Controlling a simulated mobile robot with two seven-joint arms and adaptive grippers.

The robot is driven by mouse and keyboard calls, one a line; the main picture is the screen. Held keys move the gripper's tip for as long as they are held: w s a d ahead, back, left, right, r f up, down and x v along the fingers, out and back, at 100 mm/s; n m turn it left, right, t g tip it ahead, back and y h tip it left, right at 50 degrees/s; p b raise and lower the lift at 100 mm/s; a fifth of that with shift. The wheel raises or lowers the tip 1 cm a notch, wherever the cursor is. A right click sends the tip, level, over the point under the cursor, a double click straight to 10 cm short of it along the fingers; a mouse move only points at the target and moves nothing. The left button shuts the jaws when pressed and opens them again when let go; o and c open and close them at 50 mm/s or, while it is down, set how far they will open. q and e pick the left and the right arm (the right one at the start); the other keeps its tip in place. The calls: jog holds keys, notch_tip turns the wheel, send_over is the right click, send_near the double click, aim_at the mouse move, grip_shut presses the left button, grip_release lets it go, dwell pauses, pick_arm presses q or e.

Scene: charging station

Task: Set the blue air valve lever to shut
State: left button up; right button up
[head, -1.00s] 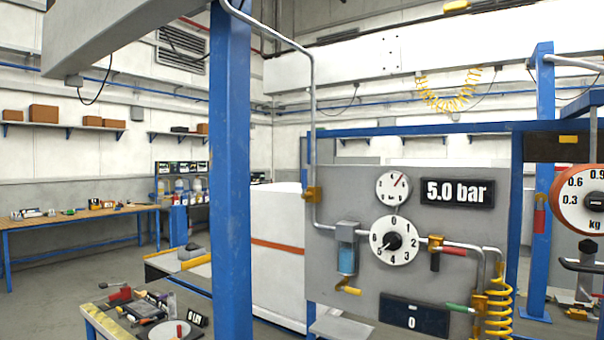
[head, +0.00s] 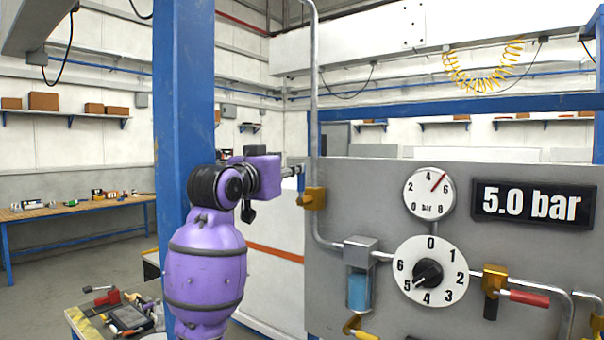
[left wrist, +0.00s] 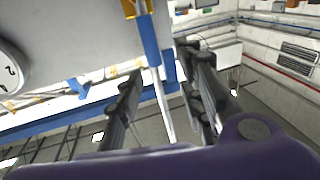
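The brass air valve (head: 313,198) sits on the vertical pipe at the panel's left edge. Its blue lever (head: 301,181) shows as a short upright strip beside the pipe, partly hidden by my gripper. In the left wrist view the blue lever (left wrist: 150,42) runs from the brass valve body (left wrist: 133,8) roughly along the pipe. My left gripper (head: 298,169) reaches the lever from the left. In the left wrist view its fingers (left wrist: 160,62) are spread, with the lever appearing between their tips; contact cannot be told. My right gripper is not in view.
A blue post (head: 183,110) stands close behind my left arm. The grey panel (head: 335,260) carries a pressure gauge (head: 429,194), a dial (head: 430,271), a "5.0 bar" display (head: 532,202) and a red-handled valve (head: 528,298). A workbench (head: 85,217) is at the far left.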

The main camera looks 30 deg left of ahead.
aim_at(301, 178)
pick_arm(q)
jog(key=shift+g, duration=0.3)
jog(key=w, duration=0.4)
jog(key=w+f, duration=0.1)
jog(key=w, duration=0.2)
jog(key=shift+r, duration=0.1)
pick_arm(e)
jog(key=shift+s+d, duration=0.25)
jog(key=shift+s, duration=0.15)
pick_arm(q)
jog(key=shift+c, duration=0.4)
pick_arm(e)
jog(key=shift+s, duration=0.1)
pick_arm(q)
grip_shut()
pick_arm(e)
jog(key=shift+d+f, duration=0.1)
